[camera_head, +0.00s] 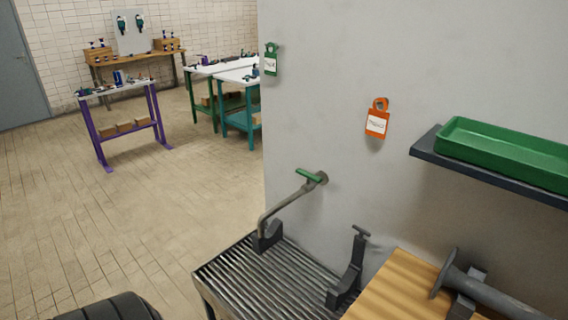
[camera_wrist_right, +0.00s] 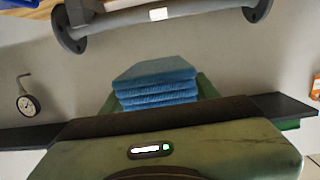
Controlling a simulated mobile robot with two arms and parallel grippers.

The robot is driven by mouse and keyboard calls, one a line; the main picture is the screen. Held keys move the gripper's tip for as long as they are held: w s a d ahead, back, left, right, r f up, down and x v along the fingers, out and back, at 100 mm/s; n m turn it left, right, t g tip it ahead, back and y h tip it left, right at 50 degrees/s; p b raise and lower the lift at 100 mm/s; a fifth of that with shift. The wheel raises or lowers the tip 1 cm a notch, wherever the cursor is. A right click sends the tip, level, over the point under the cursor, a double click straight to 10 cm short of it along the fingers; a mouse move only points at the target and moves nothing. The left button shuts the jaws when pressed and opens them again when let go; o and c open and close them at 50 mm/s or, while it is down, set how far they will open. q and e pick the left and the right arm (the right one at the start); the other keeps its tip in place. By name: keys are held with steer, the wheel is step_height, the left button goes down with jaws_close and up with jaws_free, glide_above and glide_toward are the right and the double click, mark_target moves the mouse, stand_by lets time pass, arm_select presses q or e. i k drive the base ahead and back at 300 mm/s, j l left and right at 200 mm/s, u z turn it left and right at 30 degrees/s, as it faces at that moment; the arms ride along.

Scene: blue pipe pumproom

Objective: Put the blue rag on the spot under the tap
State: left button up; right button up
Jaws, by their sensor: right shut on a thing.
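The blue rag (camera_wrist_right: 155,85), a folded stack of several layers, is in the right wrist view, which appears upside down. My right gripper (camera_wrist_right: 156,98) is shut on it, with greenish finger parts showing at its sides. In the head view the tap (camera_head: 292,203) is a grey bent pipe on the wall with a green lever. Its lower end reaches a dark block on a slatted grey grate (camera_head: 250,285). No separate marking of the spot under the tap can be made out. Neither gripper nor the rag shows in the head view. My left gripper is in no view.
A dark shelf with a green tray (camera_head: 505,152) sticks out of the wall at right. A wooden top (camera_head: 395,292) with a flanged pipe (camera_head: 490,290) adjoins the grate. A dark bracket (camera_head: 350,270) stands between them. An orange tag (camera_head: 377,118) hangs on the wall. The floor at left is open.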

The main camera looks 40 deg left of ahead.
mark_target(265, 299)
steer(key=k+j+u, duration=0.15)
steer(key=j, duration=0.4)
steer(key=k+j+u, duration=0.1)
steer(key=j, duration=0.45)
steer(key=k+j+u, duration=0.15)
steer(key=j, duration=0.4)
steer(key=k+j+u, duration=0.1)
steer(key=j, duration=0.45)
steer(key=i+j+u, duration=0.1)
steer(key=i+j, duration=0.25)
